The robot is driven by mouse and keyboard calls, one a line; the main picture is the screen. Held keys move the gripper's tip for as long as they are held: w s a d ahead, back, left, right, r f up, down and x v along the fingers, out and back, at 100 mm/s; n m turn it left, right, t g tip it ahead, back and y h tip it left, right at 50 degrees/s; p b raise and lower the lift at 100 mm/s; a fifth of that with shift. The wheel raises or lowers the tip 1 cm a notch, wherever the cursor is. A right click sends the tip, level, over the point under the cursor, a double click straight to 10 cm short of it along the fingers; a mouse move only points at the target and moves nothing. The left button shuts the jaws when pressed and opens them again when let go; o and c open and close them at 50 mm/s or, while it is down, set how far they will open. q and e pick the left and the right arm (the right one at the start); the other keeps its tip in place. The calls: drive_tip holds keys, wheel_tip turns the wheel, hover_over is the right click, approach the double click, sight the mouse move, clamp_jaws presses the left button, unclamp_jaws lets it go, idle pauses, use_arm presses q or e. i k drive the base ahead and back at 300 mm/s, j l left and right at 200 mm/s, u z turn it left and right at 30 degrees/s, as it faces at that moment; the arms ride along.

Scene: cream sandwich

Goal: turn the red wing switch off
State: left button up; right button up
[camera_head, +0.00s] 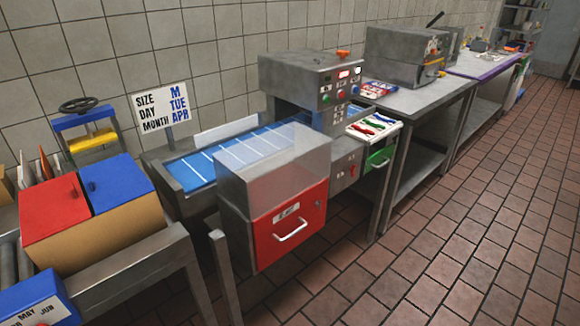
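A small white panel (388,138) sits at the right end of the conveyor machine, at its front edge. Several small wing-shaped pieces in red, green and blue lie across it. The red wing switch (374,124) appears to be the red one among them. It is too small to tell which way it is turned. Neither of my grippers shows in the head view.
The grey machine housing (290,75) with buttons and lit displays stands behind the panel. A red-fronted box (291,228) with a clear cover juts out at front. A green drawer (380,158) is below the panel. The tiled floor (450,240) at right is clear.

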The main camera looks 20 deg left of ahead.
sight(352, 169)
drive_tip(key=i+l+u, duration=0.2)
drive_tip(key=u, duration=0.3)
drive_tip(key=i+l+u, duration=0.6)
drive_tip(key=l+u, duration=0.2)
drive_tip(key=u, duration=0.15)
drive_tip(key=i+l+u, duration=0.1)
drive_tip(key=l+u, duration=0.35)
